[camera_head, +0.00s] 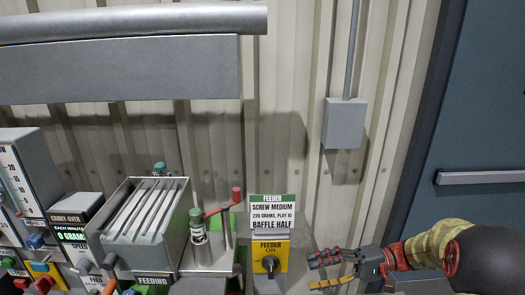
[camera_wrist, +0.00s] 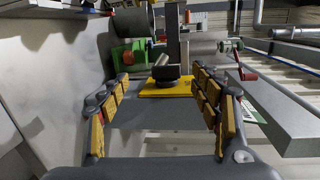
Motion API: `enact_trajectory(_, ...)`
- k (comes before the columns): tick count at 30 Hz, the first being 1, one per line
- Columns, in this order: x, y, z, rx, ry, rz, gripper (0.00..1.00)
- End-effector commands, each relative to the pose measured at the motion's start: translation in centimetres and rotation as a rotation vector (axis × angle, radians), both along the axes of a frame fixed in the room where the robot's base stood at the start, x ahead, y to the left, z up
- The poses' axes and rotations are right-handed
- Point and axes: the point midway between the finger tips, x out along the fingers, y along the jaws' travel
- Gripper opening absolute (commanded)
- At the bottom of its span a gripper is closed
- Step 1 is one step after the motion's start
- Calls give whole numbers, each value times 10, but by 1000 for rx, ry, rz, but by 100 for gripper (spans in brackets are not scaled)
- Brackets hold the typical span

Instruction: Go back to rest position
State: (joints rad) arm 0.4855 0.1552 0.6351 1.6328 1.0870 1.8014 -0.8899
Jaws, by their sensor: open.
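My gripper (camera_head: 322,270) is at the lower right of the head view, with its fingers pointing left toward the yellow feeder switch plate (camera_head: 271,257). A gap shows between the fingertips and the plate. The plate reads "FEEDER ON" and carries a dark rotary knob (camera_head: 270,265). In the wrist view my gripper (camera_wrist: 160,84) is open and empty, its two yellow-padded fingers spread wide. The yellow plate (camera_wrist: 165,88) and dark knob (camera_wrist: 166,76) appear between and beyond the fingertips there.
A sign (camera_head: 272,214) reading "SCREW MEDIUM" stands above the switch. To its left are a red-handled crank (camera_head: 237,196), a slotted metal hopper (camera_head: 145,215) and a carry-over display (camera_head: 75,225). A grey wall box (camera_head: 344,123) and a blue door (camera_head: 485,120) are behind.

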Motion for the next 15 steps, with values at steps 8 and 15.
enact_trajectory(8,-84,46,24,-519,58,109,64)
enact_trajectory(15,-145,36,33,-953,-29,43,64)
